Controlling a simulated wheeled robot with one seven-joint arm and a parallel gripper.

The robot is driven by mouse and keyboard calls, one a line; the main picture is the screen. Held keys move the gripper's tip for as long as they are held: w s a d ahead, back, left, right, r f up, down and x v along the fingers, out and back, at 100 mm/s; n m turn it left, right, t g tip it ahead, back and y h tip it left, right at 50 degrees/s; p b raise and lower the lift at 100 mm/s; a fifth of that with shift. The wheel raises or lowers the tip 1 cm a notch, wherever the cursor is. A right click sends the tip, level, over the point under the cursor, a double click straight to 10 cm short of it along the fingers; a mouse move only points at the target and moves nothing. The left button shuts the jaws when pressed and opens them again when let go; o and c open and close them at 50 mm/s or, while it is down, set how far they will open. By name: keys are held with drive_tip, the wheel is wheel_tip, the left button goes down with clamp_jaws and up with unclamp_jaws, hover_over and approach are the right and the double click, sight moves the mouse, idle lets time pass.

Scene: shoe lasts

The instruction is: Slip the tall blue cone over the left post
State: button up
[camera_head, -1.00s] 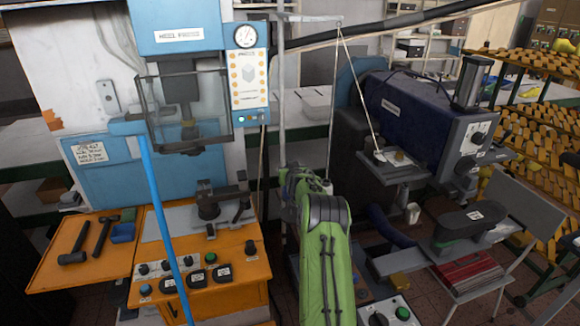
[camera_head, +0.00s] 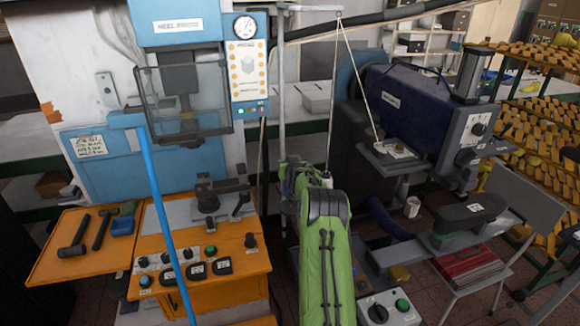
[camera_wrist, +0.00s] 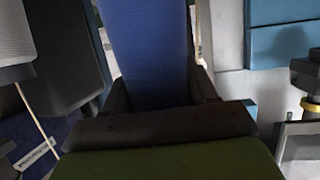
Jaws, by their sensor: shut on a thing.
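In the wrist view the tall blue cone (camera_wrist: 158,50) stands between the two dark jaws of my gripper (camera_wrist: 160,92). The jaws are shut on it. The cone's broad blue face runs up past the top edge of that view, so its far end is out of frame. In the head view my green arm covers the gripper, and I cannot pick out the held cone. I cannot make out the left post with certainty in either view.
A heel press (camera_head: 178,60) stands at the left above an orange bench (camera_head: 205,290) with hammers. A dark blue machine (camera_head: 410,105) stands right of my arm. A grey chair (camera_head: 525,210) and racks of shoe lasts (camera_head: 545,140) lie further right.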

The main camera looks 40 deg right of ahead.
drive_tip(key=shift+f, duration=0.15)
drive_tip(key=shift+f+b, duration=0.7)
drive_tip(key=shift+b, duration=0.25)
drive_tip(key=shift+f+b, duration=0.35)
drive_tip(key=shift+f+b, duration=1.05)
drive_tip(key=shift+b, duration=0.1)
drive_tip(key=shift+f+b, duration=0.35)
drive_tip(key=shift+f+b, duration=0.9)
drive_tip(key=shift+b, duration=0.05)
drive_tip(key=o, duration=1.3)
